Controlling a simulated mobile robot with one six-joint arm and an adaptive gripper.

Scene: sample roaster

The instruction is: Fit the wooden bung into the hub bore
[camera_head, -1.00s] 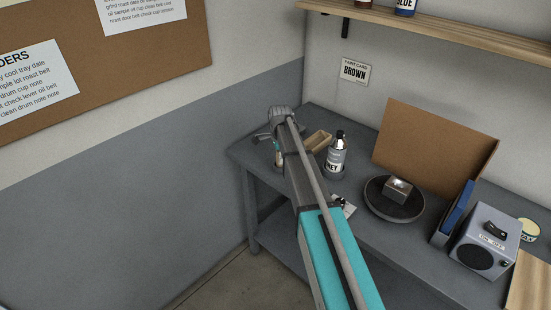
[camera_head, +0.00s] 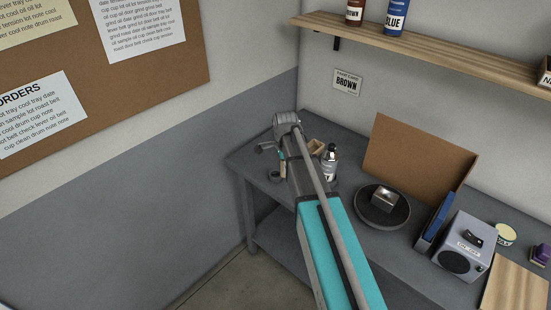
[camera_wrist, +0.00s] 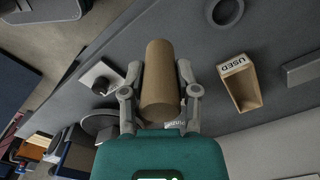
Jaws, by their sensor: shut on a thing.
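The wooden bung, a plain brown cylinder (camera_wrist: 157,95), lies between the two fingers of my gripper (camera_wrist: 161,72) in the wrist view. My gripper is shut on it, above the grey bench top. In the head view my arm hides most of the gripper and bung. I cannot identify the hub bore for certain. A dark ring (camera_wrist: 227,12) lies on the bench at the top of the wrist view, and a small dark round thing (camera_wrist: 101,85) sits on a white card at the left.
An open wooden box marked USED (camera_wrist: 240,82) and a bottle (camera_head: 329,164) stand close to my arm. A round turntable (camera_head: 362,215) bears a metal block (camera_head: 384,198).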

